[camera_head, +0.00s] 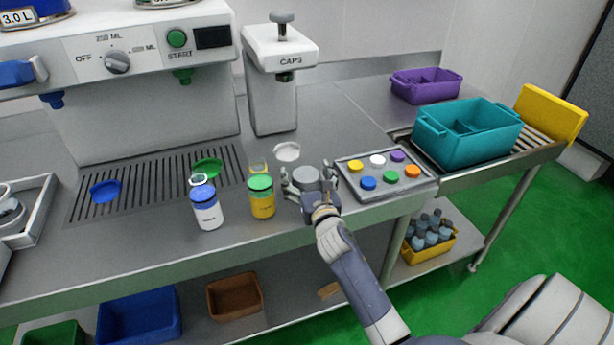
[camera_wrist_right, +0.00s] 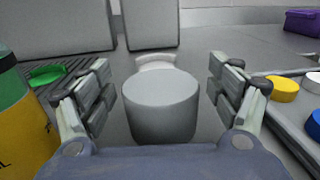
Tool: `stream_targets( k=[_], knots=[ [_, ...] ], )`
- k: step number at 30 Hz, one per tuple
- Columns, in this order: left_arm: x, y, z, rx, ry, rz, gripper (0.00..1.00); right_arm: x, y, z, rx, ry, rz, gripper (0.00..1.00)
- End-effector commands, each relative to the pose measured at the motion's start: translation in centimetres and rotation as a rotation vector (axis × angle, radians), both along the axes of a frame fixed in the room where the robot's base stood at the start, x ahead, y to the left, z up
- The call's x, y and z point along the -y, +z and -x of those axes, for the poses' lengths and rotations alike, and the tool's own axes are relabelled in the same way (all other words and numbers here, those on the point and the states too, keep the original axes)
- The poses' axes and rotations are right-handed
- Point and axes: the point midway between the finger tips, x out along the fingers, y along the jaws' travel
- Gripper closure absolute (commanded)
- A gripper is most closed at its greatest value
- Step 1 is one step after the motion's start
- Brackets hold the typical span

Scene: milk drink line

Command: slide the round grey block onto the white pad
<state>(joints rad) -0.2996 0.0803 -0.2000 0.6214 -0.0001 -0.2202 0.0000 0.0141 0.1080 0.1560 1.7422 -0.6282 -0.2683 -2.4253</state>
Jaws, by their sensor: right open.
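The round grey block (camera_head: 307,178) stands on the steel counter. In the right wrist view it (camera_wrist_right: 161,105) fills the middle, between the fingers. My right gripper (camera_head: 308,186) is open around the block, with a visible gap on each side. The white pad (camera_head: 287,151) lies on the counter just behind the block, slightly to the left in the head view. In the right wrist view the pad (camera_wrist_right: 155,62) shows directly beyond the block, partly hidden by it. My left gripper is in neither view.
A yellow bottle with green cap (camera_head: 262,197) stands close left of the gripper, and a white bottle with blue cap (camera_head: 206,206) farther left. A tray of coloured caps (camera_head: 409,187) lies close right. The CAPS press (camera_head: 272,100) stands behind the pad.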

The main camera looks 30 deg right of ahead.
Motion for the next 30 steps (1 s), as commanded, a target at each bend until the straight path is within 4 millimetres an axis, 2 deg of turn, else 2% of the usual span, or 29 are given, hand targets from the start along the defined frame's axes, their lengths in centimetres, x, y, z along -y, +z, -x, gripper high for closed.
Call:
stream_targets(
  k=[1, 6, 8, 9, 14, 24, 30],
  knots=[
    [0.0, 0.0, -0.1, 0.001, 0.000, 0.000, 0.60, 0.0, 0.0, 0.0, 0.000, 0.000, 0.000, 0.17],
    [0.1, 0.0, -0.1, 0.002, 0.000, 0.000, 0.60, 0.0, 0.0, 0.0, 0.000, 0.000, 0.000, 0.55],
    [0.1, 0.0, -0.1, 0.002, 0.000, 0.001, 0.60, 0.0, 0.0, 0.0, 0.000, 0.000, 0.000, 0.69],
    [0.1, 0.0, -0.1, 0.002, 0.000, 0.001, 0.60, 0.0, 0.0, 0.0, 0.000, 0.000, 0.000, 0.72],
    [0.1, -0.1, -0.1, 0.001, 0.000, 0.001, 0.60, 0.1, 0.0, -0.3, 0.000, 0.000, 0.000, 0.72],
    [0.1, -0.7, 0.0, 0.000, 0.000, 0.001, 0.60, 1.1, 0.1, -4.1, 0.002, 0.000, 0.002, 0.72],
    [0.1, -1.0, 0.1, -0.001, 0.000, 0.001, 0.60, 1.5, 0.1, -5.7, 0.001, 0.000, 0.001, 0.72]
  ],
)
